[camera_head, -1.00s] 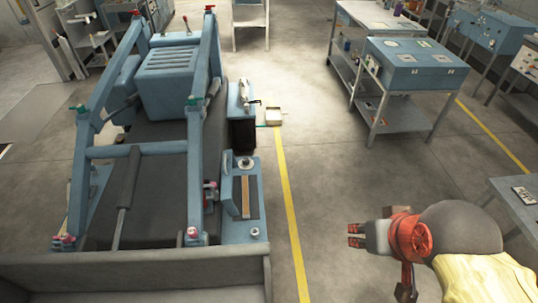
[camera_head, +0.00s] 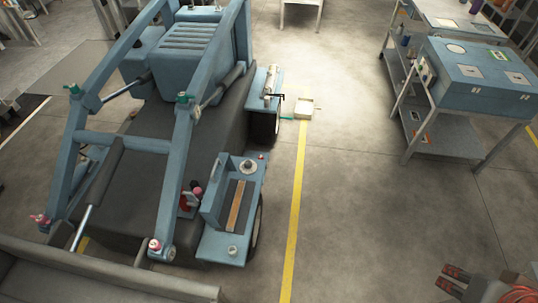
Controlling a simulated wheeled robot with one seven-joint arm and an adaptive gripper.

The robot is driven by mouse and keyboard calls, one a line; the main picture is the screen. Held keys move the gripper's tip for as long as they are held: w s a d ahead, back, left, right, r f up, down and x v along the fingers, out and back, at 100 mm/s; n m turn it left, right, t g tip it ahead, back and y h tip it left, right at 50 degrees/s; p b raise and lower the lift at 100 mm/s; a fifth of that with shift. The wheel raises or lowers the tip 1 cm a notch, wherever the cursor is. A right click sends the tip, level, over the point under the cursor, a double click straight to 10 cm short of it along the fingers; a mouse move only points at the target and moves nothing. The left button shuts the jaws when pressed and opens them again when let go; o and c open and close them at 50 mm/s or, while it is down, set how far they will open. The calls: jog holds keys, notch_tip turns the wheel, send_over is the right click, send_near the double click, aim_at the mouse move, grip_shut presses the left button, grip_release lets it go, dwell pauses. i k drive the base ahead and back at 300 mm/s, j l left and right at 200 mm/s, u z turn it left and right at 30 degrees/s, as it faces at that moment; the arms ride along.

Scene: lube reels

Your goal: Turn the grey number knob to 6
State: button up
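No grey knob with readable numbers shows. Small round grey fittings sit on the blue side step of a loader machine: one at its far end (camera_head: 248,166) and one at its near end (camera_head: 233,250). I cannot tell whether either is the number knob; any markings are too small to read. My gripper (camera_head: 447,279) is at the bottom right edge, partly cut off.
The blue loader (camera_head: 185,45) fills the left, with its grey bucket (camera_head: 100,280) in front. A yellow floor line (camera_head: 296,200) runs beside it. A small pale tray (camera_head: 304,108) lies on the floor. A blue cabinet on a bench (camera_head: 480,75) stands right. The middle floor is clear.

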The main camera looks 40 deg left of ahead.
aim_at(248, 164)
jog(key=i+u, duration=0.3)
jog(key=i, duration=0.2)
jog(key=i+l+u, duration=0.15)
jog(key=i+u, duration=0.2)
jog(key=i+j+u, duration=0.2)
jog(key=i+u, duration=0.95)
jog(key=i+l+u, duration=0.1)
jog(key=i+u, duration=0.25)
jog(key=k, duration=0.1)
